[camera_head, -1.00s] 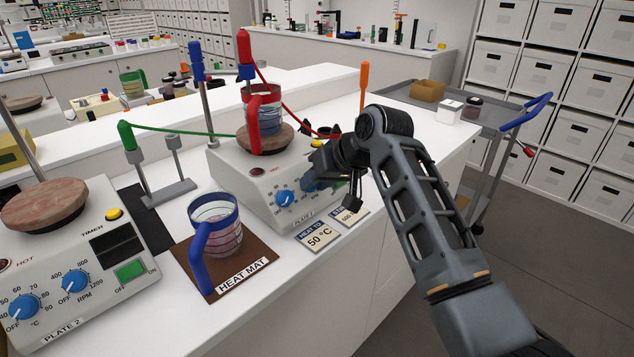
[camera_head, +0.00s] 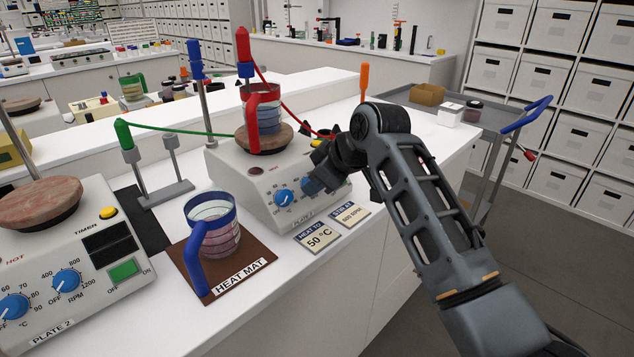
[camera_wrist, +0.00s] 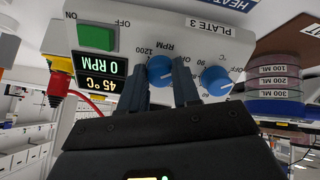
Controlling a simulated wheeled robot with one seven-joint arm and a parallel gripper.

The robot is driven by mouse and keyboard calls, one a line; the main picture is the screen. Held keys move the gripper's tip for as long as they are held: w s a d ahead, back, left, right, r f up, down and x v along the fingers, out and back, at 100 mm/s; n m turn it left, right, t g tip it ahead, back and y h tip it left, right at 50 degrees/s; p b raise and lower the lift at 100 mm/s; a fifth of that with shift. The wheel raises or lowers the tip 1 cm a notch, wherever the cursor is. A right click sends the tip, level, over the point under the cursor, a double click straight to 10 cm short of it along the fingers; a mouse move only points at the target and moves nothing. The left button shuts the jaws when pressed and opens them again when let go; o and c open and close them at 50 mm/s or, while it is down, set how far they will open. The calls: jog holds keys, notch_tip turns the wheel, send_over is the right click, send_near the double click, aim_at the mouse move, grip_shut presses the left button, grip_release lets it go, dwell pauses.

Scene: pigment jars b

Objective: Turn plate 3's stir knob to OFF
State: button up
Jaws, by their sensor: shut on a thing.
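Plate 3 (camera_head: 240,178) is a white hotplate at the back of the bench; it shows upside down in the wrist view. Its blue stir knob (camera_wrist: 160,71), marked RPM, sits between the two fingers of my gripper (camera_wrist: 164,82). My gripper is shut on that knob, and in the head view it hides part of the knob (camera_head: 310,187). The knob's pointer is hard to make out. The blue heat knob (camera_wrist: 215,80) is beside it, free of the fingers. The display (camera_wrist: 99,67) reads 45 °C and 0 RPM.
A red-handled beaker (camera_head: 268,115) stands on plate 3. A blue-handled beaker (camera_head: 212,235) stands on the brown heat mat (camera_head: 255,262). Two cards (camera_head: 318,237) lie before plate 3. The green switch (camera_wrist: 98,37) is near the display. Plate 2 (camera_head: 60,270) is at left.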

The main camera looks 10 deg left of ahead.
jog(key=shift+n, duration=0.4)
jog(key=o, duration=1.1)
jog(key=shift+c, duration=0.2)
jog(key=v, duration=0.8)
jog(key=shift+b, duration=0.35)
jog(key=shift+f, duration=0.1)
